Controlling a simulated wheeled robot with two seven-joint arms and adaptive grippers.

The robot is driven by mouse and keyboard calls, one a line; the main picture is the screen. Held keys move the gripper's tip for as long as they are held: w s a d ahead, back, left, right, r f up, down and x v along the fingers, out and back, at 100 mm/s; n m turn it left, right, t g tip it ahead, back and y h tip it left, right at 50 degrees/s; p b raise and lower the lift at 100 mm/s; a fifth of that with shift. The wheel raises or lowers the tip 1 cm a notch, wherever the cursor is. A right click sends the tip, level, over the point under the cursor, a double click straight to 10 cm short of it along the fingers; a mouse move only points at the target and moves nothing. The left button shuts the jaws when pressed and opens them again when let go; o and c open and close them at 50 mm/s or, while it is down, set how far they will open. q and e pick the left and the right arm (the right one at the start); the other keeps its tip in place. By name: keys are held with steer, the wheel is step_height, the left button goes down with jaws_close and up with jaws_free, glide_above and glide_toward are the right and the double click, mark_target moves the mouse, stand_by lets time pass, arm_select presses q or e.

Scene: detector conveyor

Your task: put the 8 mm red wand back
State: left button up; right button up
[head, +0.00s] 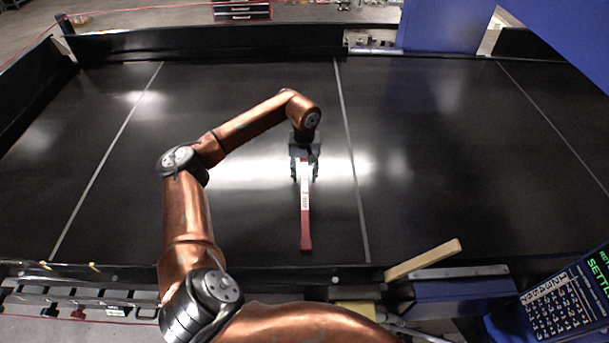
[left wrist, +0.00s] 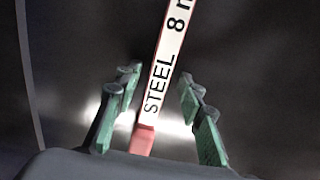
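The red wand (head: 306,238) has a white label and lies on the black conveyor belt, pointing toward the front edge. In the left wrist view the label (left wrist: 166,75) reads "STEEL 8 m", with the rest cut off. My left gripper (head: 304,175) is over the wand's far part. Its green fingers (left wrist: 158,115) are open, one on each side of the wand, with gaps between them and it. Whether the wand's far end touches the belt is hidden by the gripper. My right gripper is not in view.
A grey rack (head: 95,298) with slots and small red pieces runs along the front left edge. A wooden bar (head: 423,260) sits at the front edge, right of the wand. A keypad panel (head: 558,305) is at the front right. The belt (head: 440,150) around the wand is clear.

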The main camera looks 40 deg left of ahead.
arm_select(q)
step_height(320, 180, up, 12)
steer(key=b, duration=0.3)
steer(key=shift+r, duration=0.15)
